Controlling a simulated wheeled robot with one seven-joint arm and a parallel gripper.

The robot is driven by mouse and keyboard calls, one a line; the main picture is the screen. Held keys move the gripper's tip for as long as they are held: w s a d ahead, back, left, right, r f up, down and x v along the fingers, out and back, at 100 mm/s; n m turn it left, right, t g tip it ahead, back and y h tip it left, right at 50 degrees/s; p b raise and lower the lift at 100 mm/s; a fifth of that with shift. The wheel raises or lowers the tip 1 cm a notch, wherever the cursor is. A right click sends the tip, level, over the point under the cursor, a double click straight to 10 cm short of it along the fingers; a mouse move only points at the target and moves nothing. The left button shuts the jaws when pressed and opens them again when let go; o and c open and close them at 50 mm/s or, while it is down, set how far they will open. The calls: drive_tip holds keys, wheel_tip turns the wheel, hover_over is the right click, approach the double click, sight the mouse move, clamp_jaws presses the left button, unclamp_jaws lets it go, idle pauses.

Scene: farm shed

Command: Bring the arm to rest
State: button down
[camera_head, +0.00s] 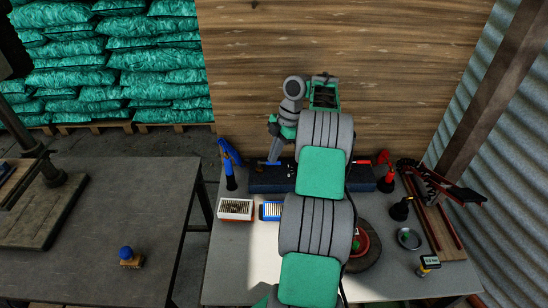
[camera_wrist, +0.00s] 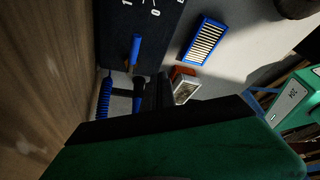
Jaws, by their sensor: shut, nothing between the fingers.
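My gripper (camera_wrist: 151,92) shows in the wrist view as dark fingers, shut and with nothing held. The wrist end is near the back, above the dark blue rack (camera_head: 262,183); the fingertips are too small to make out there. A blue-handled tool (camera_wrist: 136,50) at the rack is close to the fingers in the wrist view. My arm hides the middle of the table.
A red-white box (camera_head: 236,209) and a blue box (camera_head: 270,211) lie left of my arm. A red dish (camera_head: 360,243), a glass dish (camera_head: 409,238) and a wooden board (camera_head: 440,225) are right. A wooden wall (camera_head: 250,70) stands close behind. A dark table (camera_head: 150,205) is left.

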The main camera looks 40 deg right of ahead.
drive_tip(key=r+p, duration=0.1)
drive_tip(key=p, duration=0.1)
drive_tip(key=w+r+p, duration=0.1)
drive_tip(key=r+p, duration=0.1)
drive_tip(key=d+r+p, duration=0.1)
drive_tip(key=r+p, duration=0.1)
drive_tip(key=shift+w+r+p, duration=0.15)
drive_tip(key=shift+w+p, duration=0.15)
drive_tip(key=shift+p, duration=0.05)
drive_tip(key=w+a+r+m+t+h+b, duration=0.1)
drive_tip(key=a+r+m, duration=0.3)
drive_tip(key=a+r, duration=0.45)
drive_tip(key=w+a+r+m+t+b, duration=0.1)
drive_tip(key=a+r+m, duration=0.35)
drive_tip(key=a, duration=0.75)
drive_tip(key=s+a+r+m+t+h+b, duration=0.1)
drive_tip(key=s+a+r+m+h, duration=0.2)
drive_tip(key=s+a, duration=0.65)
drive_tip(key=s+a+f+m+t, duration=0.1)
drive_tip(key=s+f+m, duration=0.3)
drive_tip(key=s, duration=0.5)
drive_tip(key=shift+s+a+m+b, duration=0.2)
drive_tip(key=shift+a+m+b, duration=0.15)
drive_tip(key=shift+a+m, duration=0.2)
drive_tip(key=shift+d+f, duration=0.1)
